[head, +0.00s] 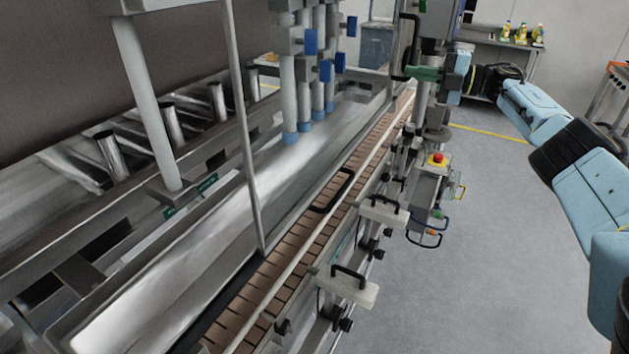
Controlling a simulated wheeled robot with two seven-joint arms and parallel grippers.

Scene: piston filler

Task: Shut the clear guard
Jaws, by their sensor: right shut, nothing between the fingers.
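The clear guard is hard to make out. A thin grey upright (247,150) and a lower edge running back along the conveyor appear to frame a see-through panel. A black handle (333,190) sits low by that edge, above the conveyor. Another black handle (411,45) stands upright at the far end, and I cannot tell which panel it belongs to. My right arm reaches in from the right. Its gripper (458,76) is shut and empty beside the machine's far end, near a green part (424,73). Whether it touches anything is unclear. My left gripper is out of view.
The brown slatted conveyor (290,255) runs along the machine's front. Grey filling nozzles (288,90) with blue parts hang over a metal trough (180,270). Brackets with black handles (348,285) and a red button (437,158) stick out into the aisle. The grey floor at right is clear.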

